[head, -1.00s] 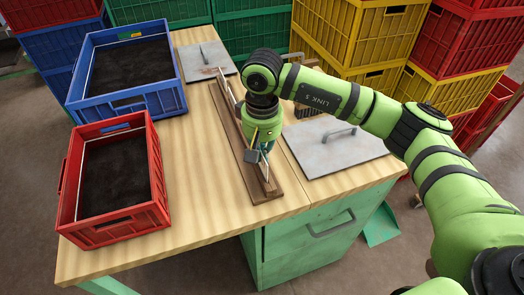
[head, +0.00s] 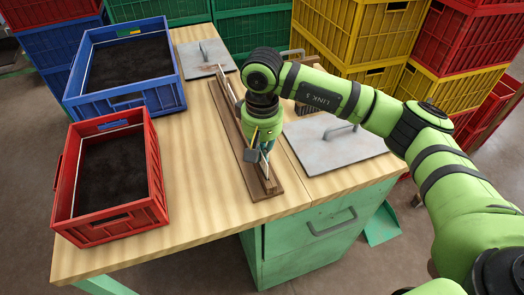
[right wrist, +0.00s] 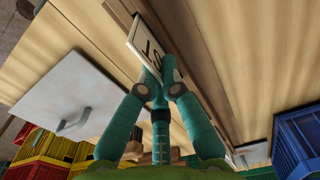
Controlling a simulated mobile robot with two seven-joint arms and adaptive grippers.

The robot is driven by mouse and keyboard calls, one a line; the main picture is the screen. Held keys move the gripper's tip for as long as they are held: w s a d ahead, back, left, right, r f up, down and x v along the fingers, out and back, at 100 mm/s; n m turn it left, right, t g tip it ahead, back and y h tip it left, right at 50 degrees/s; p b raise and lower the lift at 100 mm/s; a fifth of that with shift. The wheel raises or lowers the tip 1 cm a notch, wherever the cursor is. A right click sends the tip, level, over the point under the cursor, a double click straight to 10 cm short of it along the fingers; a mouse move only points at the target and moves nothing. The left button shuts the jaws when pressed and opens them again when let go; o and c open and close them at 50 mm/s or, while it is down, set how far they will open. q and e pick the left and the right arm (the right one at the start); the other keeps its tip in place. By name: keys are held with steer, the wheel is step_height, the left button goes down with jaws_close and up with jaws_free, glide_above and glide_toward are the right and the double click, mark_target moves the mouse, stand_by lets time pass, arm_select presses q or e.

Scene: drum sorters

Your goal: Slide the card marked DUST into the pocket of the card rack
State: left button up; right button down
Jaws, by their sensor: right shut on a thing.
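The card rack (head: 245,150) is a long brown wooden strip on the table. My right gripper (head: 264,154) is low over its near half, shut on a white card. In the right wrist view the teal fingers (right wrist: 159,82) pinch the card (right wrist: 146,42) at its edge. Black letters ending in "ST" show on it; the rest is hidden. In the head view the card is mostly hidden by the gripper. It is close to the rack strip; I cannot tell whether it is in a pocket. My left gripper is not in view.
A red bin (head: 112,222) and a blue bin (head: 124,101), both with dark contents, stand left of the rack. A grey plate with a handle (head: 335,150) lies to the right, another (head: 207,60) at the back. Stacked crates surround the table's far side.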

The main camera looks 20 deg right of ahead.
steer(key=c, duration=1.3)
jaws_free()
steer(key=shift+c, duration=0.2)
step_height(320, 180, up, 6)
steer(key=p, duration=0.3)
